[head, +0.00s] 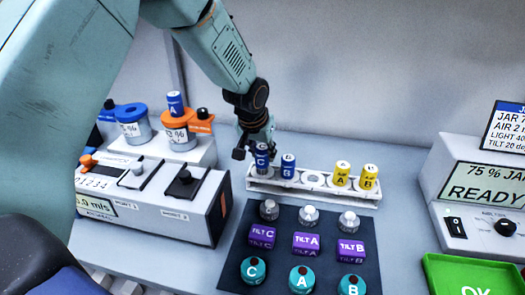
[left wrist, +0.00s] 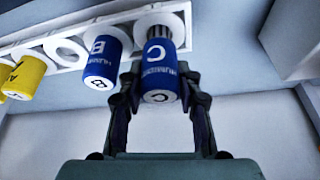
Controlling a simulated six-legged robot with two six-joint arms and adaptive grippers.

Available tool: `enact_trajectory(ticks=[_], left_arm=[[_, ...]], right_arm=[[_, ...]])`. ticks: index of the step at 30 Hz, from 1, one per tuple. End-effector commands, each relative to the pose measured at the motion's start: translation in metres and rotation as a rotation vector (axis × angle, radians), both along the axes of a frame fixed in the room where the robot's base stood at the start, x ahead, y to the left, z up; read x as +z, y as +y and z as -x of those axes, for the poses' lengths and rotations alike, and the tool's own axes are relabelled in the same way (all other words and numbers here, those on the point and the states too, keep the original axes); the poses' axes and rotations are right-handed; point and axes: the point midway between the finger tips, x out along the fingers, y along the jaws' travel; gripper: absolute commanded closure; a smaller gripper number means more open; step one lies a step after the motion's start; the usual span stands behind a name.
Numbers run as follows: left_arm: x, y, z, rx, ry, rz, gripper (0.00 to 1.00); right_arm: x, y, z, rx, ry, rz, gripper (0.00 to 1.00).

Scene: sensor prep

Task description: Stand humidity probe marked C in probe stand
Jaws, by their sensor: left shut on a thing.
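The blue humidity probe marked C (head: 262,160) is upright at the left end of the white probe stand (head: 315,186). My left gripper (head: 254,150) is shut on it. In the left wrist view the probe C (left wrist: 160,72) sits between both fingers, and its grey ribbed end is at the white ring of the end place. How deep it sits is hidden. Blue probe B (head: 288,166) stands beside it. Yellow probes A (head: 341,173) and B (head: 368,177) stand towards the right end. An empty ring (left wrist: 65,50) shows in the left wrist view. My right gripper is not in view.
A dark mat (head: 285,235) with several grey, purple and teal pieces lies in front of the stand. A meter box (head: 150,200) and jars, one holding blue probe A (head: 175,103), are at left. A READY console (head: 485,195) and green tray (head: 440,262) are at right.

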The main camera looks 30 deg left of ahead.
Motion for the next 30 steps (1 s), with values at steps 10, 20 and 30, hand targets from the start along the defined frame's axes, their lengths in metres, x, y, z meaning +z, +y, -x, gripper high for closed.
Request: enact_trajectory(ticks=[10,20,30], left_arm=[[-0.0036,-0.0002,-0.0002,0.0,-0.001,0.0,0.99],[-0.0057,-0.0003,-0.0002,0.0,-0.001,0.0,0.99],[-0.0079,-0.0002,0.0001,0.0,0.0,0.0,0.99]], right_arm=[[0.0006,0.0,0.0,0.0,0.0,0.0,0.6],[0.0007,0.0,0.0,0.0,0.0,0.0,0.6],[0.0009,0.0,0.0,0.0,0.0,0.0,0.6]])
